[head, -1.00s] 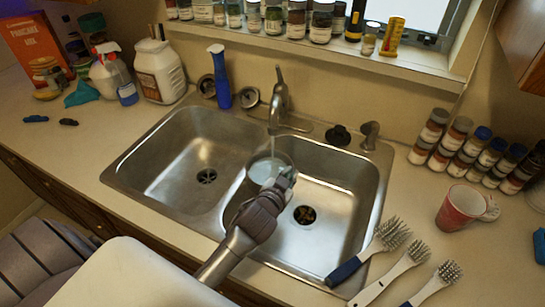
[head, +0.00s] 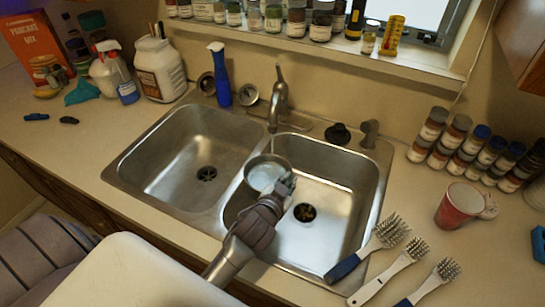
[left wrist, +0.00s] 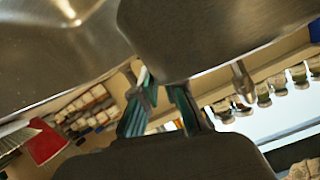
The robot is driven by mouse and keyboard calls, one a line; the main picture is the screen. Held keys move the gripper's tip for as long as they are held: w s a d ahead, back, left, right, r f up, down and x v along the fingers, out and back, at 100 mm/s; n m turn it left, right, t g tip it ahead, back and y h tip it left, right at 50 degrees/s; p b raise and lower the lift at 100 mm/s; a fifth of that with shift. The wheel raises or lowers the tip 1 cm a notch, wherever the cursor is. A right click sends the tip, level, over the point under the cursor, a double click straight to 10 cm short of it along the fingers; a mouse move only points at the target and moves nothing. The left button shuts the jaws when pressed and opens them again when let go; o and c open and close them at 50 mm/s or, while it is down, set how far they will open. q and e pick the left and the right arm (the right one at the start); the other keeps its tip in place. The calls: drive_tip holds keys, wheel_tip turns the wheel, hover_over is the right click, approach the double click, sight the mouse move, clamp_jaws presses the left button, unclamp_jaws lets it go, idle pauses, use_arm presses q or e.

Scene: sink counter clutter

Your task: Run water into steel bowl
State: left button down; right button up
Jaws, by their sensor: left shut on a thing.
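The steel bowl (head: 253,180) is held over the divider between the two sink basins, below the faucet (head: 279,100). A thin stream seems to run from the spout into the bowl, and pale water (head: 265,176) shows inside it. My left gripper (head: 286,184) is shut on the bowl's right side, on its rim or wall. In the left wrist view the bowl (left wrist: 215,35) fills the top middle, with the gripper's green-padded fingers (left wrist: 160,100) at its edge. The faucet spout (left wrist: 243,82) shows beside it. My right gripper is not in view.
The left basin (head: 190,150) is empty, and the right basin (head: 325,215) has a dark drain. Several brushes (head: 370,250) lie at the front right. A red cup (head: 458,207) and spice jars (head: 470,150) stand on the right counter. A blue spray bottle (head: 220,80) stands behind the sink.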

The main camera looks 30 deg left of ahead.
use_arm(q)
drive_tip(key=s+r+p, duration=0.2)
drive_tip(key=r+p, duration=0.1)
drive_tip(key=s+d+r+p, duration=0.1)
drive_tip(key=r+p, duration=0.1)
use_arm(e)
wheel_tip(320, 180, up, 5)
use_arm(q)
drive_tip(key=shift+w, duration=0.1)
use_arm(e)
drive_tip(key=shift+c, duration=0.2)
